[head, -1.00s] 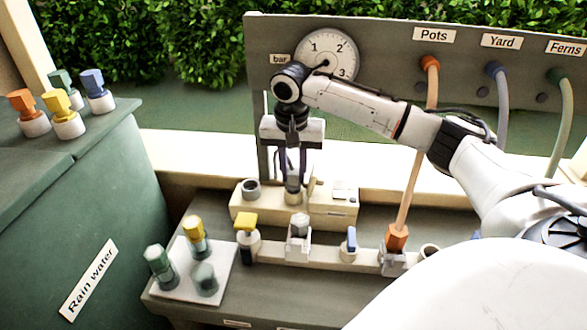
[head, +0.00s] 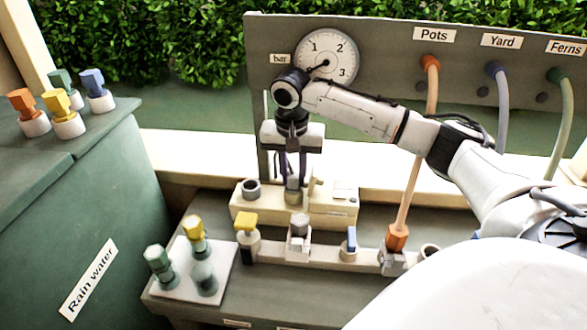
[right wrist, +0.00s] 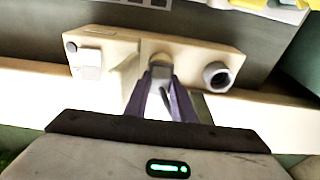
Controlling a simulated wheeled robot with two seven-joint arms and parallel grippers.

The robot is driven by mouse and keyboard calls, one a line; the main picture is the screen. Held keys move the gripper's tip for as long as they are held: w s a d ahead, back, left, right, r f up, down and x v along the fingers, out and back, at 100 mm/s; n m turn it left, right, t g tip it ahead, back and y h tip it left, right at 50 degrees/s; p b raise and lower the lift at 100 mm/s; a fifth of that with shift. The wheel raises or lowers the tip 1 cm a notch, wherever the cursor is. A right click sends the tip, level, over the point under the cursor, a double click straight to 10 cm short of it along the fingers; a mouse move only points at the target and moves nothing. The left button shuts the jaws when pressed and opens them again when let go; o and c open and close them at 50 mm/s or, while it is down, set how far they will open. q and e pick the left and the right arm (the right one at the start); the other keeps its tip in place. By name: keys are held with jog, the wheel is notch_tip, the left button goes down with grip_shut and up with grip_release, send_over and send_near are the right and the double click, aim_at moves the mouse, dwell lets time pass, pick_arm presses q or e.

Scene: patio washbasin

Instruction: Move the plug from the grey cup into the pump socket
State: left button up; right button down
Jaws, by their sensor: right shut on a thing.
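The cream pump block (head: 330,207) stands on the back of the bench. The grey cup (head: 251,186) is a dark-rimmed ring at its left end and looks empty; it also shows in the right wrist view (right wrist: 217,76). My right gripper (head: 292,178) points straight down over the middle of the block, shut on the grey plug (head: 293,184). The plug is upright at the pump socket (head: 294,199), right of the cup. The fingers partly cover plug and socket in the right wrist view (right wrist: 160,85), so I cannot tell how deep the plug sits. My left gripper is out of view.
In front runs a cream rail (head: 325,257) with a yellow-topped valve (head: 246,235), a grey-capped fitting (head: 299,228) and an orange hose connector (head: 397,238). A pale tray (head: 222,262) with several plugs stands front left. A green rain-water tank (head: 60,220) is at left; a gauge panel (head: 385,60) stands behind.

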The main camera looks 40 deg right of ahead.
aim_at(293, 191)
jog(key=c, duration=1.8)
grip_release()
jog(key=shift+o, duration=0.2)
notch_tip(293, 191, up, 11)
jog(key=s+a, duration=0.1)
jog(key=shift+a, duration=0.15)
